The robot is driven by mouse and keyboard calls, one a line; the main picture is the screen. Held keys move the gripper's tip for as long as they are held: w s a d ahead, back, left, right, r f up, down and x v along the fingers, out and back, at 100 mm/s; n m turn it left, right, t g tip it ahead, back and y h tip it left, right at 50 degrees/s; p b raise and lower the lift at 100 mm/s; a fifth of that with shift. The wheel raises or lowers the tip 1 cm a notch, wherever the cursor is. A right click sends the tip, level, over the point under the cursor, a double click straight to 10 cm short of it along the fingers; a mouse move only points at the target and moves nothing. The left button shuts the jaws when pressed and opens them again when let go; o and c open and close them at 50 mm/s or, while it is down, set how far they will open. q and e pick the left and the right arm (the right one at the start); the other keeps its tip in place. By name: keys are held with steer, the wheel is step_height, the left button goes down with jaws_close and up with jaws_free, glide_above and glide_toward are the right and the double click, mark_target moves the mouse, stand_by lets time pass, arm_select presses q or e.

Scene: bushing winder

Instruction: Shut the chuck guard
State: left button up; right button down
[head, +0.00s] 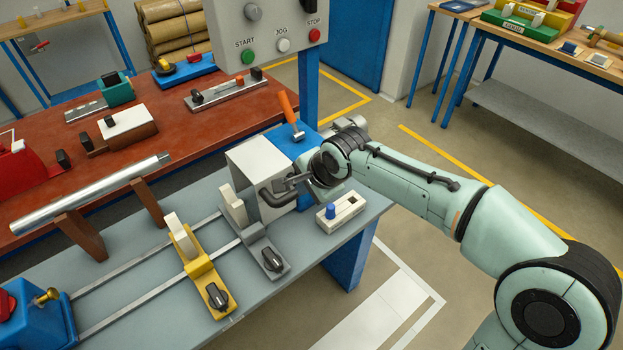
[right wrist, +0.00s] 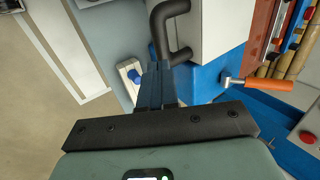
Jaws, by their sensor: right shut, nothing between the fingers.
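The chuck guard (head: 258,165) is a pale grey box at the blue headstock of the winder, in the middle of the head view. Its black bar handle (head: 277,198) is on the side facing the front right; the handle also shows at the top of the right wrist view (right wrist: 163,28). The chuck itself is hidden. My right gripper (head: 291,182) is shut and empty, its fingertips beside the handle. In the right wrist view the shut fingers (right wrist: 157,72) point at the handle's lower end; I cannot tell whether they touch. My left gripper is out of view.
A white block with a blue peg (head: 341,210) sits right of the guard. Yellow (head: 200,268) and grey (head: 262,246) rests stand on the rails. The control panel (head: 270,35) hangs behind.

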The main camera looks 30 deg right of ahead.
mark_target(293, 196)
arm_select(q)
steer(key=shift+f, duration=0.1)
arm_select(e)
steer(key=x, duration=0.6)
steer(key=shift+f+b, duration=0.5)
steer(key=shift+b, duration=0.25)
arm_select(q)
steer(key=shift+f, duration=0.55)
arm_select(e)
steer(key=shift+r, duration=0.15)
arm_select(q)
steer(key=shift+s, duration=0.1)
arm_select(e)
steer(key=shift+w, duration=0.1)
